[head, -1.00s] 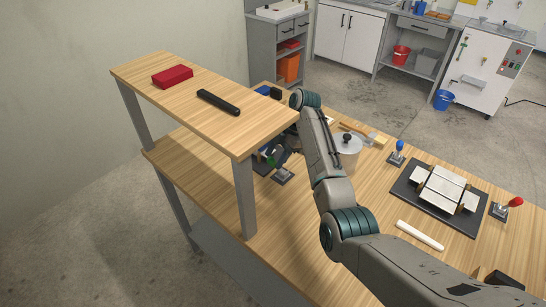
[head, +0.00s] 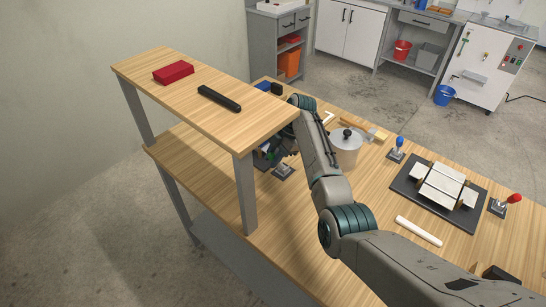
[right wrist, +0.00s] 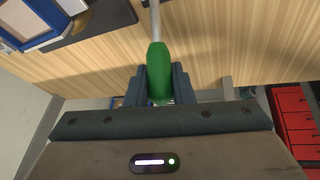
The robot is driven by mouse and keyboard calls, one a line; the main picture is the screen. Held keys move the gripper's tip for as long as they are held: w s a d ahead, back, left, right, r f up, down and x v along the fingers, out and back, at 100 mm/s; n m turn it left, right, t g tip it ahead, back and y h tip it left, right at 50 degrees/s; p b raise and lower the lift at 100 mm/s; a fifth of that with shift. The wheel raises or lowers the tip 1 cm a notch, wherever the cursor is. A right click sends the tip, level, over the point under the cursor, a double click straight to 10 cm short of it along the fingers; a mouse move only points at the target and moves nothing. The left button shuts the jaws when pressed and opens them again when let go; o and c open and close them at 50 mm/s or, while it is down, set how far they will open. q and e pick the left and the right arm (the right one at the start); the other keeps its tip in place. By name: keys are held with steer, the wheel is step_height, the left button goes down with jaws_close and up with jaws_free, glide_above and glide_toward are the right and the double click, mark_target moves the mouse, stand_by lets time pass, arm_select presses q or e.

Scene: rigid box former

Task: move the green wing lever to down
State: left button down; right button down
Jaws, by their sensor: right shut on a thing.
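The green wing lever (right wrist: 159,72) shows in the right wrist view as a green grip on a thin pale rod. My right gripper (right wrist: 160,84) is shut on the green grip, with one dark finger on each side of it. In the head view my right arm and the raised shelf hide most of the gripper and the green grip. A small grey lever base (head: 283,170) shows on the table just below the gripper there. My left gripper is in neither view.
The raised wooden shelf (head: 190,100) stands close left of my right arm, with a red box (head: 173,72) and a black bar (head: 219,99) on it. Right of the arm are a metal pot (head: 346,150), a blue-knobbed lever (head: 398,146) and a red-knobbed lever (head: 508,203).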

steer(key=shift+w+d+r+m+g+y+b, duration=0.15)
steer(key=shift+w+d+g+y+b, duration=0.55)
steer(key=shift+b, duration=1.7)
steer(key=shift+w+d+r+m+g+y+b, duration=0.15)
steer(key=shift+w+d+g+y+b, duration=0.55)
steer(key=shift+b, duration=1.65)
steer(key=y+b, duration=0.1)
steer(key=b, duration=0.4)
steer(key=shift+w+d+g, duration=0.3)
steer(key=shift+w+d, duration=0.05)
steer(key=shift+w, duration=0.05)
steer(key=shift+w+d+r+b, duration=0.15)
steer(key=shift+r+b, duration=0.25)
steer(key=shift+b, duration=0.2)
steer(key=c, duration=1.3)
jaws_free()
steer(key=shift+o, duration=0.2)
